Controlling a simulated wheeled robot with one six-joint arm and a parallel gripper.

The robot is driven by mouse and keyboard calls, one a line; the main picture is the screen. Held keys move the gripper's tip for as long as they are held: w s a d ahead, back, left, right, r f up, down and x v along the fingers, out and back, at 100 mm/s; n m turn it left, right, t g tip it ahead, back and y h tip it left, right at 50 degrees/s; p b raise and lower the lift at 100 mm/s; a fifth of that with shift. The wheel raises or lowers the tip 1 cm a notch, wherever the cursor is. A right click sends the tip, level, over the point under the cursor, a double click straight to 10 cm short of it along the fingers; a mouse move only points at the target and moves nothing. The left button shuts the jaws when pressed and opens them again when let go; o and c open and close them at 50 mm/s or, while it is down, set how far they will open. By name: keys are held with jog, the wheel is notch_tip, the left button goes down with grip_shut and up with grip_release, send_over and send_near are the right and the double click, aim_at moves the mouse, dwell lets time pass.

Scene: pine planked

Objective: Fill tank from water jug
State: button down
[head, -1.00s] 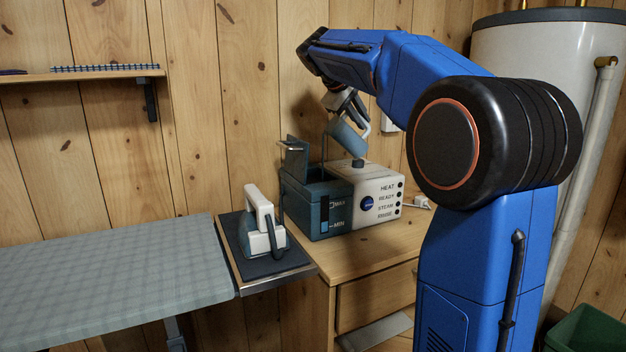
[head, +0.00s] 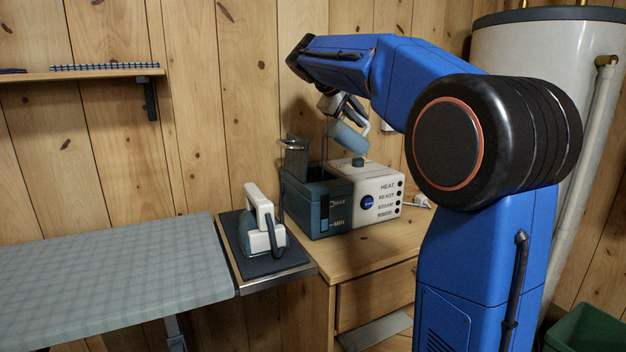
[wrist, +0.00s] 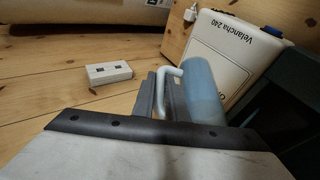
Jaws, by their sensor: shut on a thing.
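The blue-grey water jug (head: 347,137) hangs tilted above the steam station, its pale handle toward the upper right. My gripper (head: 345,105) is shut on that handle; in the wrist view the fingers (wrist: 162,95) close around it beside the jug (wrist: 203,90). The dark teal tank (head: 300,198) is the left part of the station, with its lid (head: 295,157) standing open. A thin line drops from the jug's left side toward the tank opening and looks like water. The level window (head: 325,212) between MAX and MIN shows blue in its lower part. The tank's inside is hidden.
The iron (head: 262,228) stands on its rest at the end of the ironing board (head: 110,275). The white station body (head: 378,195) adjoins the tank. A wall shelf (head: 90,75) is at upper left. A wall socket (wrist: 108,73) shows in the wrist view.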

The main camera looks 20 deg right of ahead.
jog(key=shift+w+a+n+h+p, duration=0.15)
jog(key=shift+a+n+h+p, duration=0.3)
jog(key=shift+a+h, duration=0.9)
dwell(1.2)
jog(key=shift+w+a+r+h, duration=0.1)
jog(key=shift+a+r+h, duration=0.2)
jog(key=shift+h, duration=0.35)
jog(key=shift+a+r, duration=0.1)
jog(key=shift+a, duration=0.2)
jog(key=shift+a, duration=0.1)
jog(key=shift+s+d+f+y, duration=0.1)
jog(key=shift+d+f+y, duration=0.15)
jog(key=shift+d, duration=0.4)
jog(key=shift+s+d+f+y, duration=0.1)
jog(key=shift+d+y, duration=0.15)
jog(key=shift+d, duration=0.35)
jog(key=shift+d+r+m+y, duration=0.1)
jog(key=shift+d+m+y, duration=0.25)
jog(key=shift+y, duration=0.35)
jog(key=shift+d+y, duration=0.35)
jog(key=shift+y, duration=0.25)
jog(key=shift+d+y, duration=0.3)
jog(key=shift+y, duration=0.3)
